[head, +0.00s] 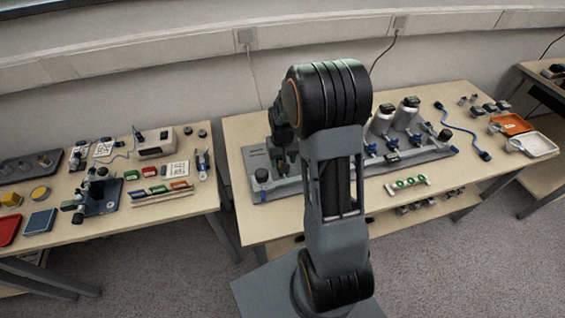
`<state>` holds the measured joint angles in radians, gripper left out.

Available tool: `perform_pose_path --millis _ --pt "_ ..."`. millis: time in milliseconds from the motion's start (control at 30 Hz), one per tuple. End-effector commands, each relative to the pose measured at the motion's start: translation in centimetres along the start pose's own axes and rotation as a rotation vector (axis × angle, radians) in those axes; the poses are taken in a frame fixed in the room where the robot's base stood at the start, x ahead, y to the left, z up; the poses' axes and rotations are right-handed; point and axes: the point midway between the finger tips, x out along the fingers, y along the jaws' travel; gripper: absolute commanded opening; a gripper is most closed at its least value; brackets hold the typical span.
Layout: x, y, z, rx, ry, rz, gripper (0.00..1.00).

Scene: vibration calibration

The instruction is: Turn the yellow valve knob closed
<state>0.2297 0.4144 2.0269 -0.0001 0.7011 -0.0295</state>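The grey calibration rig (292,187) lies along the middle table, with two silver canisters (404,113) and several blue valve handles (371,149) on its right part. No yellow valve knob can be made out on it; my arm covers the middle of the rig. My gripper (287,158) points down over the rig's left part, left of my arm. It is small, dark and partly hidden, so its fingers and anything between them cannot be made out.
A black knob (262,175) stands at the rig's left end. A white rack with green rings (407,184) lies in front of the rig. A blue cable (462,128) and trays (532,143) lie to the right. The left table (150,209) is crowded.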

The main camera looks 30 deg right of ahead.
Motion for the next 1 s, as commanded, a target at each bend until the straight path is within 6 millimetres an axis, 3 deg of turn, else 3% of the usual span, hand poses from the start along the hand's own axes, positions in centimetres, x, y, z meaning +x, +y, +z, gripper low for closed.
perform_pose_path --millis 200,567,1000 --pt "1.6 0.0 0.0 0.0 0.0 0.0 0.58" --pt "1.8 0.0 0.0 0.0 0.001 0.0 0.58" --pt "1.8 0.0 0.0 0.0 0.001 0.0 0.16"
